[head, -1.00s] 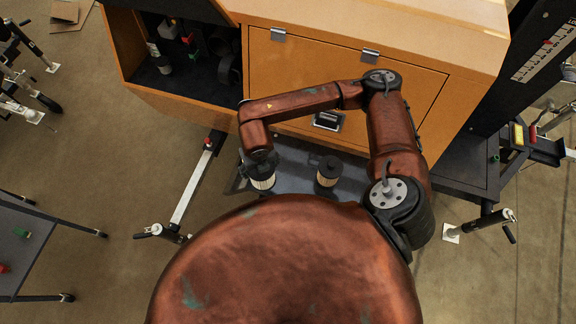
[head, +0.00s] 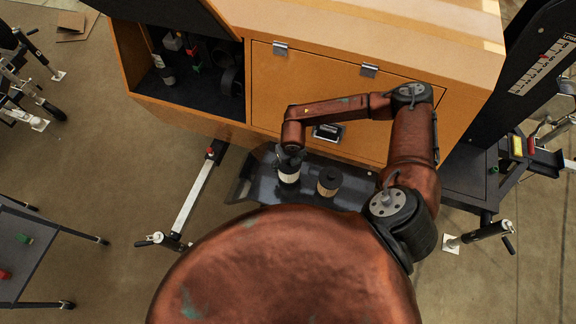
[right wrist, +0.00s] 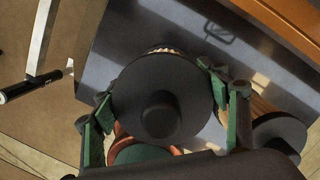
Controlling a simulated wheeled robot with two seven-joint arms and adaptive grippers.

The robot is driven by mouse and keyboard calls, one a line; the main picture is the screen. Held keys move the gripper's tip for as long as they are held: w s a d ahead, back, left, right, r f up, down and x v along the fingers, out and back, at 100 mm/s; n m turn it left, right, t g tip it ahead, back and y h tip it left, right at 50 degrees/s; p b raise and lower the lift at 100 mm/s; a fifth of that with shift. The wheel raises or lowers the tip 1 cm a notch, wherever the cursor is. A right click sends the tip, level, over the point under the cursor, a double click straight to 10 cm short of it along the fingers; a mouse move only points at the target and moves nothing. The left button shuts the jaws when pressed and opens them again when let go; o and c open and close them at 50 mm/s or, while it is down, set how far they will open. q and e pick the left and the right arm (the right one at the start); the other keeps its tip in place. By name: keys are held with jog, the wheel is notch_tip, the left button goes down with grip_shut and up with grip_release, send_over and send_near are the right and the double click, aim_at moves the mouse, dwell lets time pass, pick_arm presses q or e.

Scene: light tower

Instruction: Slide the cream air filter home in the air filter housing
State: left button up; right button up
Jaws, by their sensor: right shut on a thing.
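The cream air filter (head: 289,174), with a black cap, is by the left part of a dark tray. My right gripper (head: 290,155) is on it from above. In the right wrist view its black round cap (right wrist: 162,100) fills the space between the green fingers of my right gripper (right wrist: 160,108), with a sliver of cream pleats at the far rim. I cannot tell whether its base touches the tray. A dark round part (head: 230,78) sits in the cabinet's open compartment; I cannot tell whether it is the air filter housing. My left gripper is out of view.
A tan filter with a dark cap (head: 329,181) stands just right of the held one; it also shows in the right wrist view (right wrist: 279,134). The dark tray (head: 352,190) lies before the orange cabinet (head: 345,95). A stabiliser leg (head: 196,190) is to the left.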

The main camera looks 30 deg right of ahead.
aim_at(289, 167)
jog(key=shift+f+p, duration=0.3)
jog(key=shift+f, duration=0.9)
jog(key=shift+f, duration=0.2)
jog(key=o, duration=1.3)
jog(key=r, duration=0.2)
jog(key=s+r, duration=0.1)
jog(key=r, duration=0.2)
jog(key=s+r+b, duration=0.1)
jog(key=r, duration=0.1)
jog(key=shift+s+d+r, duration=0.15)
jog(key=shift+r, duration=0.15)
jog(key=shift+s, duration=0.1)
